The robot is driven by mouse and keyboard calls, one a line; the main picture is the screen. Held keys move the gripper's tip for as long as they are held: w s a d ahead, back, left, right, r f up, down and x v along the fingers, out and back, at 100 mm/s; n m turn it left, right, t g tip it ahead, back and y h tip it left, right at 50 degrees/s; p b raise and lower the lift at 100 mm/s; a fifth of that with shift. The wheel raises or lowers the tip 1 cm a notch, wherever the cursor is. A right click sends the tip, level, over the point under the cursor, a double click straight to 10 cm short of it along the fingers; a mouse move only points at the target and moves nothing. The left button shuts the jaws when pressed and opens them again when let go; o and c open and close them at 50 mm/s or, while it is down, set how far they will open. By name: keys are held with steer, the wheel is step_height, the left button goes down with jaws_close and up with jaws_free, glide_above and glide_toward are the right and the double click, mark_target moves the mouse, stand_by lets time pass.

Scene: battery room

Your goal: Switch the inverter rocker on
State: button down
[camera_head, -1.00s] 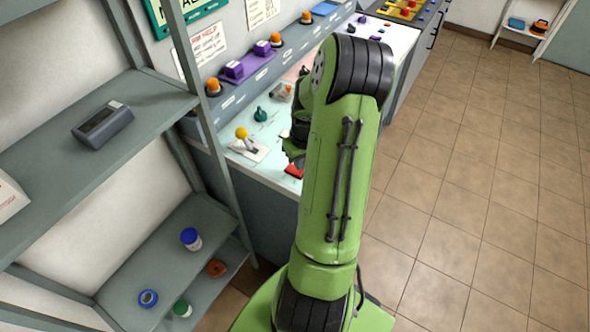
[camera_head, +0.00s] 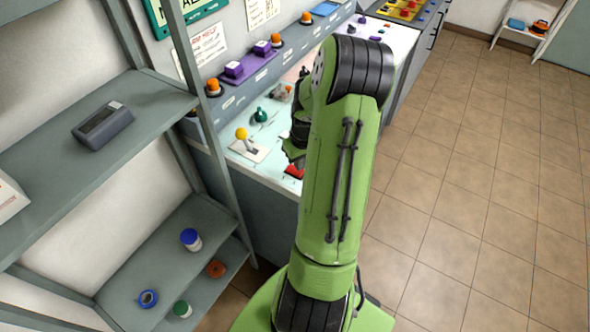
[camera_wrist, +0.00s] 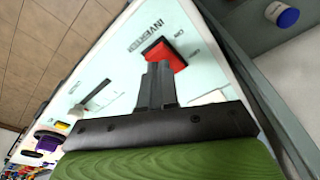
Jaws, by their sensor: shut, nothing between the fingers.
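The red inverter rocker (camera_wrist: 170,57) sits on a pale panel (camera_wrist: 125,65) beside the printed word INVERTER in the wrist view. A mark reading ON is printed near one end; the mark near the other end is hard to read. My gripper (camera_wrist: 158,68) is shut and empty, with its fingertips at the rocker's near edge; I cannot tell if they touch it. The fingers hide part of the rocker. In the head view a sliver of the red rocker (camera_head: 293,171) shows beside my arm, which hides most of it. I cannot tell which way the rocker is tilted.
A yellow-knobbed lever (camera_head: 242,135) and a green knob (camera_head: 260,115) stand on the same panel, left of my arm. Orange buttons and a purple block (camera_head: 246,64) line the ledge behind. A grey shelf (camera_head: 150,110) stands at left. The tiled floor at right is clear.

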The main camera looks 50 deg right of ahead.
steer(key=shift+f+b, duration=0.75)
steer(key=shift+f, duration=0.15)
stand_by(0.8)
steer(key=shift+r, duration=0.15)
step_height(320, 180, up, 7)
steer(key=p, duration=0.5)
stand_by(0.3)
